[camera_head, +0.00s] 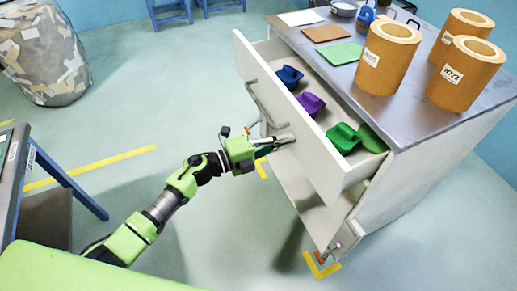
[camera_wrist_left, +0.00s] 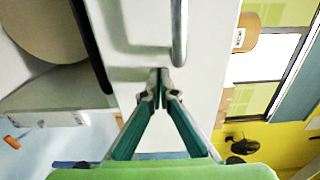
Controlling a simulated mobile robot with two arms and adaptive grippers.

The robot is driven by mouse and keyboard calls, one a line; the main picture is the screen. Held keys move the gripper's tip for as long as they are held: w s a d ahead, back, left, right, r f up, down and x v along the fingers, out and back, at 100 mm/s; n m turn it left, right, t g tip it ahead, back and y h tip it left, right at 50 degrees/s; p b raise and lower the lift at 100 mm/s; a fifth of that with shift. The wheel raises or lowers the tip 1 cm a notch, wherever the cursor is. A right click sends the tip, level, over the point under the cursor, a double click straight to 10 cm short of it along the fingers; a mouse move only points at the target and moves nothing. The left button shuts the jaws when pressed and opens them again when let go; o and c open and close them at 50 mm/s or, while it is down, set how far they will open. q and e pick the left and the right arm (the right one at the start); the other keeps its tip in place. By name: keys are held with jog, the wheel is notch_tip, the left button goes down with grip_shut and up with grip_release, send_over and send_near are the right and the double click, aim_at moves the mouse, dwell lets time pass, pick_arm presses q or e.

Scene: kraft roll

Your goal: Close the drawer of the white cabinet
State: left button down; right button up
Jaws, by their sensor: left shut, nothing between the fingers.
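The white cabinet (camera_head: 415,175) stands at the right in the head view. Its top drawer is pulled out, with its white front panel (camera_head: 312,136) facing left; this panel also fills the middle of the left wrist view (camera_wrist_left: 208,85). A metal bar handle (camera_wrist_left: 179,30) is fixed to the panel. My left gripper (camera_head: 288,138) is at the outer face of the drawer front, close beside the handle. In the left wrist view its fingertips (camera_wrist_left: 160,80) are together with nothing between them. Whether they touch the panel is hard to tell. My right gripper is not in view.
The drawer holds a blue item (camera_head: 289,76), a purple item (camera_head: 311,103) and green items (camera_head: 343,138). Several brown rolls (camera_head: 388,58) stand on the grey cabinet top. A table (camera_head: 12,170) is at the left edge. The floor between is clear.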

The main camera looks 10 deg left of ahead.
pick_arm(q)
jog(key=b+x, duration=0.3)
jog(key=x, duration=1.1)
jog(key=shift+f, duration=0.15)
jog(key=shift+w+d+b, duration=0.15)
jog(key=shift+d+b, duration=0.05)
jog(key=shift+b, duration=0.1)
jog(key=shift+r, duration=0.3)
